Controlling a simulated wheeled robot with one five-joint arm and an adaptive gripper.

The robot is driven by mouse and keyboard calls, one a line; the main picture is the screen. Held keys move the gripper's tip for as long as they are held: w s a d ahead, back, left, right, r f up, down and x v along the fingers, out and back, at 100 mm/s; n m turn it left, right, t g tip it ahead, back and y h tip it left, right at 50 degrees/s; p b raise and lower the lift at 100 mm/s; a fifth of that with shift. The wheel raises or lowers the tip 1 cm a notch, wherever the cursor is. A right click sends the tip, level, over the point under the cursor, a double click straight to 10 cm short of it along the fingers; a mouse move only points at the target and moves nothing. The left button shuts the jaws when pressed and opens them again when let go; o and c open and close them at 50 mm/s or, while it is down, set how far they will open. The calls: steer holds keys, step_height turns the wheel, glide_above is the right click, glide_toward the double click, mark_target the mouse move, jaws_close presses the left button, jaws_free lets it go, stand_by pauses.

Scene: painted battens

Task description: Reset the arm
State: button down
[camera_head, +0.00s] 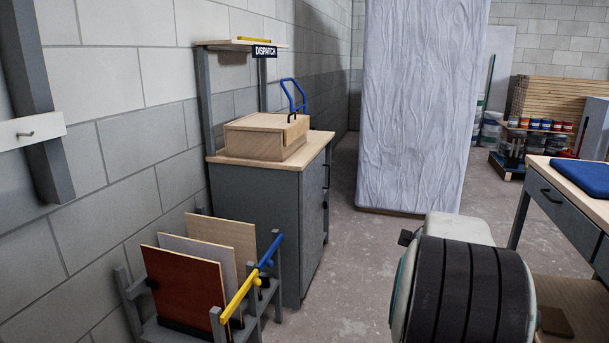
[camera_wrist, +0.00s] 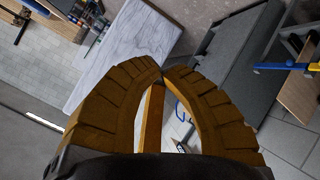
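My gripper (camera_wrist: 162,76) shows in the wrist view. Its two ridged orange-brown fingers curve inward and their tips meet, with a gap between their lower parts. I see nothing held between the tips. In the head view, part of my arm (camera_head: 462,290) with a black ribbed cover is at the lower right; my gripper does not show there. The fingers hang in open air, apart from the pale wrapped slab (camera_wrist: 125,50) and the grey cabinet (camera_wrist: 225,70) seen beyond them.
The grey cabinet (camera_head: 255,215) bears a wooden box (camera_head: 262,140). A DISPATCH shelf (camera_head: 225,43) holds a yellow batten (camera_head: 253,40). A rack (camera_head: 130,300) of boards stands in front. The wrapped slab (camera_head: 418,110) stands behind. A workbench (camera_head: 555,205) with a blue pad (camera_head: 582,177) is right. Open floor lies between.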

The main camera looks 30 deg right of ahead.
steer(key=w+a+r+y+p, duration=0.2)
steer(key=a+r+p, duration=0.1)
steer(key=a, duration=0.6)
steer(key=w+a+r+y+p, duration=0.15)
steer(key=a+r+p, duration=0.25)
steer(key=a, duration=0.4)
steer(key=s+a+r+g+y+p, duration=0.1)
steer(key=s+a+p, duration=0.3)
steer(key=a, duration=0.4)
steer(key=s+a+r+g+y+p, duration=0.1)
steer(key=s+a+r+y+p, duration=0.2)
steer(key=s+a+p, duration=0.2)
steer(key=s+a+r+g+y+p, duration=0.1)
steer(key=s+a, duration=0.5)
steer(key=a, duration=0.6)
step_height(320, 180, up, 2)
steer(key=y+p, duration=0.1)
steer(key=p, duration=0.2)
steer(key=shift+s+p, duration=0.2)
steer(key=shift+p, duration=0.2)
